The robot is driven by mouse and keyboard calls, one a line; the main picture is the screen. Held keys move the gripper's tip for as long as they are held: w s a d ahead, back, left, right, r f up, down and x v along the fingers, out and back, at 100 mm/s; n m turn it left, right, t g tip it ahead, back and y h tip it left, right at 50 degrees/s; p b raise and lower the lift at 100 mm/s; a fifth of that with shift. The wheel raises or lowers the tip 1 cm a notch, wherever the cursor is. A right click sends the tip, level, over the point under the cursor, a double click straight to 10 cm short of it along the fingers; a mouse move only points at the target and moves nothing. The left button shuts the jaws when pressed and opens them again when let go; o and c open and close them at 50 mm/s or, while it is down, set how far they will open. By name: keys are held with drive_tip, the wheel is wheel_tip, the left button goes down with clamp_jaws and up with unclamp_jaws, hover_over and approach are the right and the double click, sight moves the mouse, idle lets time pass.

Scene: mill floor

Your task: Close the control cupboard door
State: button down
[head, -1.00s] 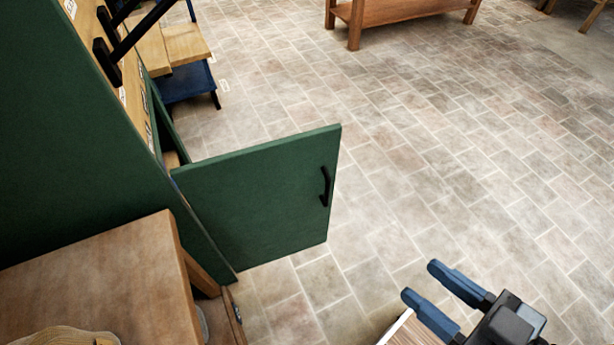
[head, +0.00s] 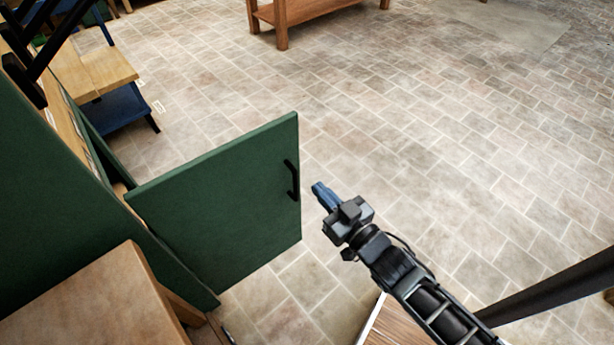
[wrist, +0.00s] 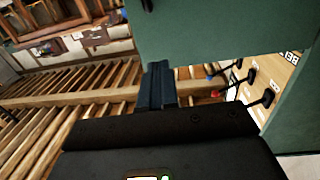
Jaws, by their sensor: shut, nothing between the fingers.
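The green control cupboard door (head: 225,210) stands wide open, swung out from the green cupboard (head: 60,215) at the left of the head view. A black bar handle (head: 291,181) is on the door near its free edge. My gripper (head: 318,190) is shut and empty, just to the right of the door's free edge in the head view; whether it touches the door I cannot tell. In the wrist view the blue fingers (wrist: 157,85) are together, with the green door (wrist: 210,35) filling the upper right.
A wooden cabinet top (head: 95,305) stands at the lower left, close to the door's hinge side. A wooden bench with a blue shelf (head: 125,105) is behind the cupboard. A wooden table (head: 300,12) is at the back.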

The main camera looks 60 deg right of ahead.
sight(282, 149)
drive_tip(key=x, duration=1.3)
drive_tip(key=shift+p, duration=0.35)
